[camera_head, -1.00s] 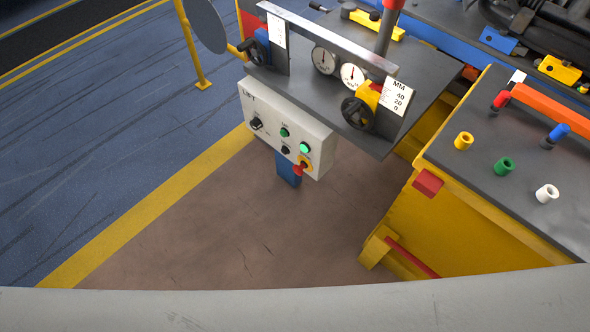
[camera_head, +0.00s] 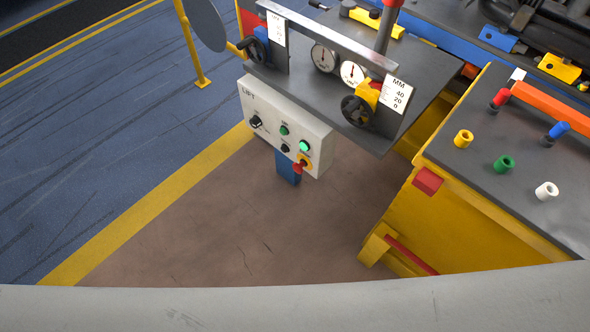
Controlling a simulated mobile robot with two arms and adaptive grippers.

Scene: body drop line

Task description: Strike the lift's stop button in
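The lift's control box (camera_head: 262,108) is a pale panel marked LIFT, mounted on a blue post below the front edge of a grey bench. The stop button (camera_head: 298,167) is a red knob on a yellow base at the box's lower right corner; it stands out from the panel face. Above it is a lit green button (camera_head: 304,146). A black selector knob (camera_head: 256,121) is at the left, with a darker green button and a black button between. Neither of my grippers is in view.
A grey bench (camera_head: 335,100) with gauges and black handwheels stands above the box. A yellow cart (camera_head: 440,215) with a grey top and coloured pegs stands to the right. A yellow post and round disc stand upper left. The brown floor (camera_head: 230,230) before the box is clear.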

